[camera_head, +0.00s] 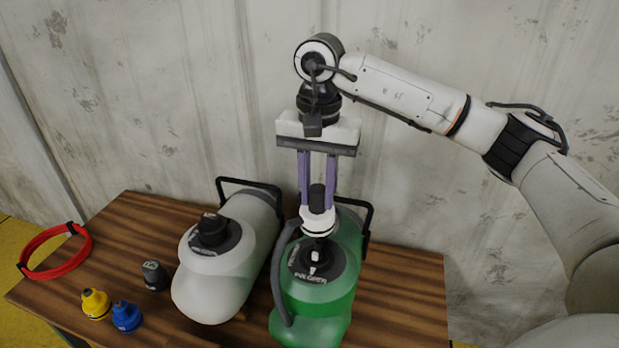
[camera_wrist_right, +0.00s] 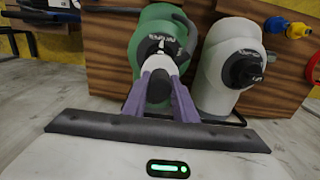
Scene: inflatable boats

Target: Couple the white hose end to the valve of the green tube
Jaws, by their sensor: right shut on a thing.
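The green tube (camera_head: 318,295) lies on the wooden table, with its dark round valve (camera_head: 315,262) facing up. My right gripper (camera_head: 317,205) points down above the valve and is shut on the white hose end (camera_head: 317,222). The hose end is upright and roughly over the valve; I cannot tell whether its tip touches it. A grey hose (camera_head: 279,275) curves down along the green tube's left side. In the right wrist view the hose end (camera_wrist_right: 160,63) sits between the purple fingers, in front of the green tube (camera_wrist_right: 150,30). My left gripper is not in view.
A white tube (camera_head: 195,285) with a black cap lies left of the green one. A dark cap (camera_head: 154,276), a yellow piece (camera_head: 95,303), a blue piece (camera_head: 126,316) and a red ring (camera_head: 56,268) are further left. A wall (camera_head: 180,100) stands behind the table (camera_head: 405,285).

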